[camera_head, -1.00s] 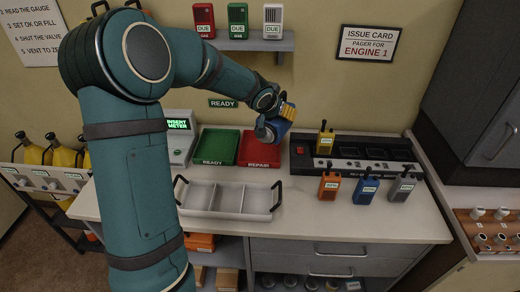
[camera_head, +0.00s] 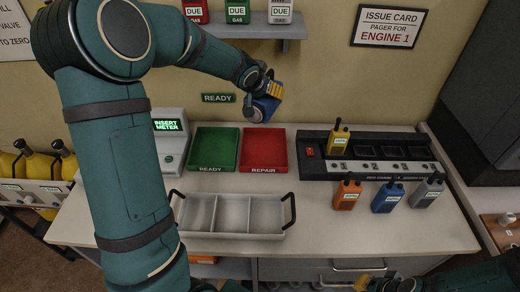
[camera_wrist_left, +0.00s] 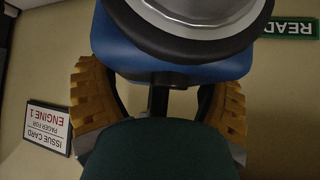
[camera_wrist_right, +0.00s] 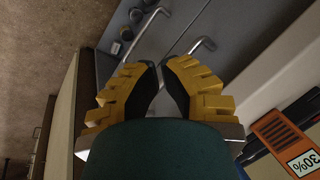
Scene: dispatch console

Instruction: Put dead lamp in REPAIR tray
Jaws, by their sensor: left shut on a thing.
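My left gripper (camera_head: 276,92) is shut on a blue lamp (camera_head: 263,112) and holds it in the air against the back wall, above and behind the red REPAIR tray (camera_head: 264,150). In the left wrist view the lamp (camera_wrist_left: 180,66) has a blue body and a black and silver round head, cut off by the top edge. The yellow fingers (camera_wrist_left: 160,95) stand on either side of it. The REPAIR tray looks empty. My right gripper (camera_head: 376,284) is low at the front right, below the counter top. In the right wrist view its fingertips (camera_wrist_right: 160,66) come together with nothing between them.
The green READY tray (camera_head: 213,150) stands left of the REPAIR tray. A grey divided tray (camera_head: 232,217) with handles is in front. A charger bank (camera_head: 372,168) with one yellow pager and several loose pagers stand right. A meter (camera_head: 170,140) stands left. A shelf (camera_head: 250,31) hangs above.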

